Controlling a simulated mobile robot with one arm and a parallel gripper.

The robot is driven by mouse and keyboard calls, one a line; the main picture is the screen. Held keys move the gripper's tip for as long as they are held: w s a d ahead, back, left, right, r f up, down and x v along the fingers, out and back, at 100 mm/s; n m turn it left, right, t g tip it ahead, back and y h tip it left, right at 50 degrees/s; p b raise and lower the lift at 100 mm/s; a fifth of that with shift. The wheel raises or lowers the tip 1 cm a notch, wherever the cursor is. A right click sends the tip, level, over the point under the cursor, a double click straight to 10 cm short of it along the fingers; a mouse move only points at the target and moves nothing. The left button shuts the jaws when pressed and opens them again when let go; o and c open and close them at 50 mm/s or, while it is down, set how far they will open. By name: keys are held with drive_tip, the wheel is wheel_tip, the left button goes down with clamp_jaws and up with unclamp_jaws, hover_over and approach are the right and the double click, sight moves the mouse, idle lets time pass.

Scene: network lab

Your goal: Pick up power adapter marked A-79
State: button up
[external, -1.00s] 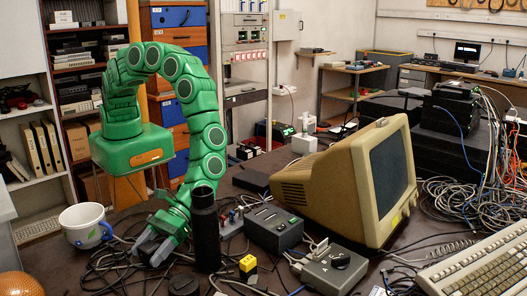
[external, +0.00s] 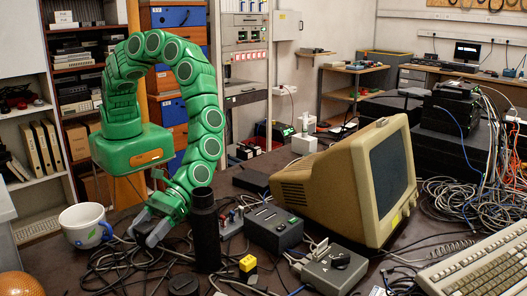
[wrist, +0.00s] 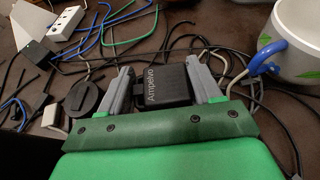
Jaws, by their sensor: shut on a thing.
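My gripper (external: 150,228) is low over the cluttered table, between the mug and a black cylinder. It is shut on a black power adapter (wrist: 172,86), a dark block that sits between the grey fingers in the wrist view. The adapter's visible face reads "Ampelvo"; no A-79 mark can be made out. In the external view the adapter (external: 158,235) shows as a dark block at the fingertips. I cannot tell how far it is clear of the cables.
The white mug (external: 86,225) with a blue handle stands close on the left. The tall black cylinder (external: 206,235) stands close on the right. Tangled black cables (external: 110,265) cover the table below. A CRT monitor (external: 340,185) and grey boxes stand further right.

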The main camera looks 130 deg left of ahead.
drive_tip(key=s+a+r, duration=0.4)
drive_tip(key=s+r, duration=0.4)
drive_tip(key=s, duration=0.4)
